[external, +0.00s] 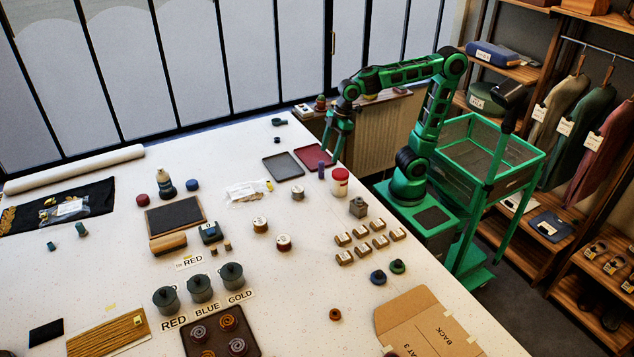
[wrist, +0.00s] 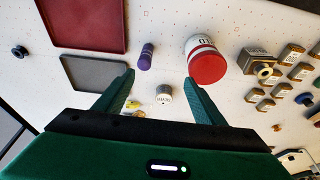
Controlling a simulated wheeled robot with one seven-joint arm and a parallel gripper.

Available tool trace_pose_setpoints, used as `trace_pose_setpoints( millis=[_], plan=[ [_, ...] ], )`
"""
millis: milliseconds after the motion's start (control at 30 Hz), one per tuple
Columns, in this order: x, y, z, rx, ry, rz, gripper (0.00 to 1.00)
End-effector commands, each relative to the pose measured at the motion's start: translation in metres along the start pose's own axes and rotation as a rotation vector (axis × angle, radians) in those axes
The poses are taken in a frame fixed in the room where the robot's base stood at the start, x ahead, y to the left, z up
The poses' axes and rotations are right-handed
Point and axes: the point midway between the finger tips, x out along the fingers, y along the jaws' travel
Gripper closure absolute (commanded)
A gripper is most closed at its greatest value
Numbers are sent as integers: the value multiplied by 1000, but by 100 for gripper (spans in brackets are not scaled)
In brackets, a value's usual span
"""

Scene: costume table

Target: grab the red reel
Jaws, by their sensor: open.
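A small reel with white rims and a dark red winding (external: 283,243) stands near the middle of the table in the external view. A similar paler reel (external: 260,225) stands just behind it. A short round red piece (external: 143,200) lies farther left; I cannot tell whether it is a reel. None of these is clear in the wrist view. My gripper (external: 335,150) hangs over the table's far right edge, near the trays, well away from the dark red reel. Its fingers (wrist: 160,80) are apart and empty, with a small grey labelled tin (wrist: 163,95) showing between them.
A red-lidded white jar (external: 340,182), purple cylinder (external: 321,170), red tray (external: 315,156) and grey tray (external: 282,165) are near my gripper. Several small labelled blocks (external: 362,250) and a metal piece (external: 358,207) stand right of the reels. Lidded pots (external: 200,288) stand front left.

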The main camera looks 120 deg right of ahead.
Motion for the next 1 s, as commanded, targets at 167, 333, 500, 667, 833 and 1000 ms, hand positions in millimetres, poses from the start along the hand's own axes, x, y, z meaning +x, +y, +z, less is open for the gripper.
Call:
trace_pose_setpoints(
  millis=[167, 333, 500, 667, 833, 1000],
  plan=[
    [39, -42, -96, -244, 173, -102, 36],
    [66, -100, -175, -436, 366, -234, 36],
    [82, -163, -236, -563, 568, -385, 36],
    [84, -209, -273, -617, 737, -511, 36],
    [95, -233, -286, -626, 834, -586, 36],
    [125, -232, -276, -627, 834, -580, 36]
  ],
)
